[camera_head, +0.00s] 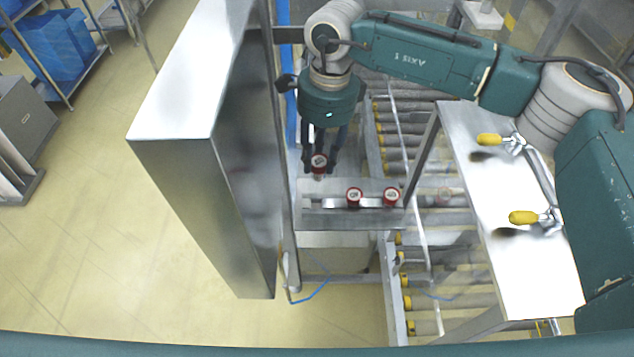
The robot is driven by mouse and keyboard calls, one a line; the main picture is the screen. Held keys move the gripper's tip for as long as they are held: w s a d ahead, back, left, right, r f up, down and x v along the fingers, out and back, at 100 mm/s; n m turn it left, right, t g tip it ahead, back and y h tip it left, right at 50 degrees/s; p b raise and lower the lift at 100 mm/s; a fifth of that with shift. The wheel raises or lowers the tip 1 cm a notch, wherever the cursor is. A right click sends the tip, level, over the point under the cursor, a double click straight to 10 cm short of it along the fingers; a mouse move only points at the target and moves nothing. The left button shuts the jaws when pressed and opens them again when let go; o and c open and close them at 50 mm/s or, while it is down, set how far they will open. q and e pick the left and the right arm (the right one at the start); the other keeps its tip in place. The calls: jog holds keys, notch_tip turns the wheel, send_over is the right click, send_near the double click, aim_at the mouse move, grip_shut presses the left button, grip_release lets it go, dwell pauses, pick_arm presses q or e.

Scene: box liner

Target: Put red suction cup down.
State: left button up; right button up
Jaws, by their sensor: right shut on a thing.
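My right gripper (322,158) points down above the left end of a small metal holder (352,218). It is shut on a red suction cup (319,163), whose round red top with a pale centre shows between the dark fingers. Two more red suction cups, a middle one (354,196) and a right one (391,196), sit upright in the holder to the right of the held cup. I cannot tell whether the held cup touches the holder. My left gripper is not in view.
A tall metal cabinet (185,75) stands close to the left of the gripper. A roller conveyor (425,300) runs on the right. A metal plate (515,235) with yellow-handled clamps (523,217) lies further right. Open floor (110,260) is at the left.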

aim_at(317, 176)
jog(key=f, duration=0.1)
jog(key=f+b, duration=0.1)
jog(key=f, duration=0.1)
jog(key=f+b, duration=0.1)
jog(key=f, duration=0.1)
jog(key=shift+a, duration=0.35)
jog(key=shift+w+d+f, duration=0.15)
jog(key=shift+f, duration=0.65)
notch_tip(317, 176, down, 5)
jog(key=shift+f+b, duration=0.1)
jog(key=shift+b, duration=1)
jog(key=shift+f, duration=0.1)
jog(key=shift+f+b, duration=0.35)
jog(key=shift+b, duration=0.1)
jog(key=o, duration=1.1)
jog(key=shift+r, duration=0.1)
